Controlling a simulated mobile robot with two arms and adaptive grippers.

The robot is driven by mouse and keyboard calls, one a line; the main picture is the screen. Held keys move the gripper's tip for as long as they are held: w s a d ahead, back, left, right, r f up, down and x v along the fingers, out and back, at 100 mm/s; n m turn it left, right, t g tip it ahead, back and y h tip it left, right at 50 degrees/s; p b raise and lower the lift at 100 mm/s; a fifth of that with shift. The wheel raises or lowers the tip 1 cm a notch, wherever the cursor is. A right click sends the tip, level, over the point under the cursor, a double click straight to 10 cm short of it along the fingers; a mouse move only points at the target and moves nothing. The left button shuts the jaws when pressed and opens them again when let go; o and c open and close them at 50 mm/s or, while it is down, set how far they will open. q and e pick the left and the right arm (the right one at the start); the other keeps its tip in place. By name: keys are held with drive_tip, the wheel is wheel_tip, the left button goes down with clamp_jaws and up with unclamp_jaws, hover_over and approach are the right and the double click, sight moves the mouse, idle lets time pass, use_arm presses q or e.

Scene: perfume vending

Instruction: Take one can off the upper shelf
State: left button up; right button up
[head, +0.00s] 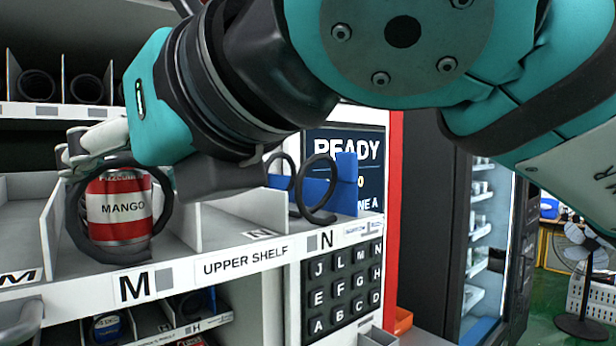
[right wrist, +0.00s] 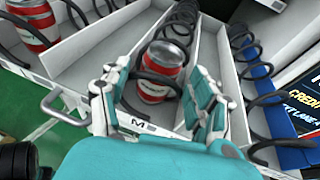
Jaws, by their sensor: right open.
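A red and white can labelled MANGO (head: 119,210) stands upright in slot M of the upper shelf (head: 215,265), inside a black spiral coil (head: 165,215). My right gripper (head: 84,150) is open and empty, just above and behind the can's top in the head view. In the right wrist view the can (right wrist: 158,75) shows between the two spread fingers of the right gripper (right wrist: 152,98); whether they touch it I cannot tell. A second red and white can (right wrist: 32,18) sits in a coil farther left. My left gripper is not in view.
White dividers (right wrist: 205,60) flank the slot. Slot N to the right has a coil (head: 318,190) and a blue panel (head: 345,180). A grey handle (right wrist: 62,108) juts out at the front left.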

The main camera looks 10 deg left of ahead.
sight(119, 177)
drive_tip(key=p+x, duration=0.4)
drive_tip(key=x, duration=0.1)
drive_tip(key=shift+w+d+r, duration=0.1)
drive_tip(key=shift+r, duration=0.05)
drive_tip(key=shift+w, duration=0.1)
drive_tip(key=c, duration=1.1)
